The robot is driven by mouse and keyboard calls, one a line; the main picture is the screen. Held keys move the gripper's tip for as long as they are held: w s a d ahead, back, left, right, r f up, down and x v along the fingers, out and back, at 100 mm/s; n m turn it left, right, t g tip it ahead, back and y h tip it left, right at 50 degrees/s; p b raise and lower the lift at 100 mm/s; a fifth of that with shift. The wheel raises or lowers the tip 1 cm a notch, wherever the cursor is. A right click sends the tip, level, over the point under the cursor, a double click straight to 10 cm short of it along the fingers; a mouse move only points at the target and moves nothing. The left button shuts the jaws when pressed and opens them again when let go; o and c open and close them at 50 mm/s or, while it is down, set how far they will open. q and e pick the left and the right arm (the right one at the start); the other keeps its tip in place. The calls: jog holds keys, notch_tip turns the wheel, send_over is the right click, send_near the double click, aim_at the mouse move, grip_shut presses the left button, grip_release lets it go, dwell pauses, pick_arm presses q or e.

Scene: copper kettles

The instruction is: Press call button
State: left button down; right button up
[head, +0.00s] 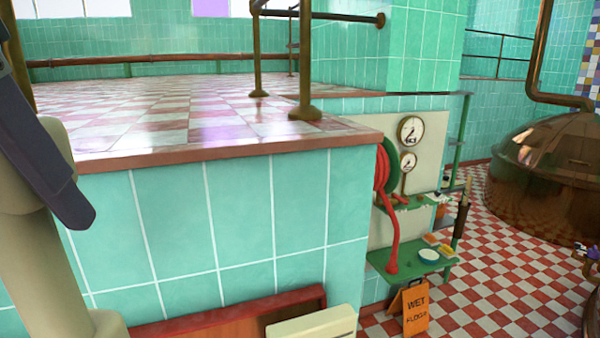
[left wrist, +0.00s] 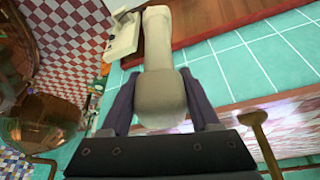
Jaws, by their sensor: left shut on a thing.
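I make out no call button in either view. My left gripper (left wrist: 158,85) shows in the left wrist view with its two dark fingers on either side of a beige rounded piece (left wrist: 160,98). It is shut on that piece, which may be part of my own body; I cannot tell. In the head view a dark finger of the left gripper (head: 58,175) shows at the left edge, in front of a beige form. My right gripper is in neither view.
A tiled platform (head: 200,154) with a raised checkered floor fills the left and middle. Beyond its corner stand two gauges (head: 410,130), a red hose (head: 391,235), green shelves (head: 378,259) and an orange wet-floor sign (head: 416,308). A copper kettle (head: 550,175) stands right.

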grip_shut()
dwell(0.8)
